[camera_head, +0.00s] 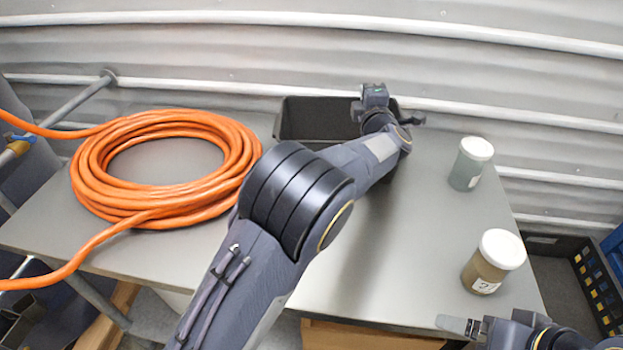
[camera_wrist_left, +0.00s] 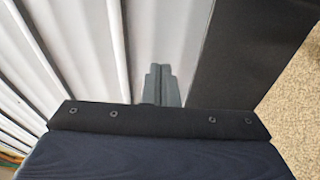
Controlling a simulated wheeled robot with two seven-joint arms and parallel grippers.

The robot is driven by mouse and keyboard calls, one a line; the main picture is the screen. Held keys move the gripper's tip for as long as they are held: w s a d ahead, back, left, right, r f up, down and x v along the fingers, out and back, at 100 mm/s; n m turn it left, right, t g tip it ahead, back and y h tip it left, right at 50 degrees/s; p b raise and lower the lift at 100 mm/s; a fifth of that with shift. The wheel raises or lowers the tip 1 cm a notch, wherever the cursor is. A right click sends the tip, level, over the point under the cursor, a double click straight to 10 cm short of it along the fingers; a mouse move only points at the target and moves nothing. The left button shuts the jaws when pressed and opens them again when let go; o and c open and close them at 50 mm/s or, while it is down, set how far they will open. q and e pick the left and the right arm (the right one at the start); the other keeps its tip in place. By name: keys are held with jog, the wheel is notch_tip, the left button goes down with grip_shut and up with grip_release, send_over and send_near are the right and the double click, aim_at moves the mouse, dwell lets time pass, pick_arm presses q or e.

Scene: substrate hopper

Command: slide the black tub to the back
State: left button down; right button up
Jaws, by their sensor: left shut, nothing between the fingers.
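The black tub (camera_head: 308,122) stands at the back of the grey table, close to the corrugated wall. My left arm reaches over the table and its wrist covers the tub's right part. My left gripper (camera_head: 414,118) is at the tub's right end; whether it touches the tub is hard to tell. In the left wrist view, its fingers (camera_wrist_left: 158,72) are shut together with nothing between them. A dark flat panel right of them there may be the tub's wall. My right gripper (camera_head: 462,325) is partly in view at the lower right, clear of the tub.
A coiled orange hose (camera_head: 165,205) fills the table's left side. A jar with a white lid (camera_head: 470,165) stands at the back right, and a brown jar (camera_head: 488,268) stands nearer the front. The table between my left arm and the jars is clear.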

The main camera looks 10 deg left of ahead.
pick_arm(q)
jog(key=s+a+p, duration=0.1)
jog(key=s+a, duration=0.4)
jog(key=s, duration=0.3)
jog(key=s+a+p, duration=0.1)
jog(key=s+a, duration=0.4)
jog(key=s, duration=0.3)
jog(key=f, duration=1.5)
jog(key=shift+w+d+f, duration=0.1)
jog(key=shift+w+d, duration=0.15)
jog(key=shift+d, duration=0.1)
jog(key=shift+w+d+r+p, duration=0.15)
jog(key=shift+w+r+p, duration=0.1)
jog(key=shift+p, duration=0.1)
jog(key=shift+w+d+f, duration=0.1)
jog(key=shift+w+f, duration=0.05)
jog(key=shift+w, duration=0.05)
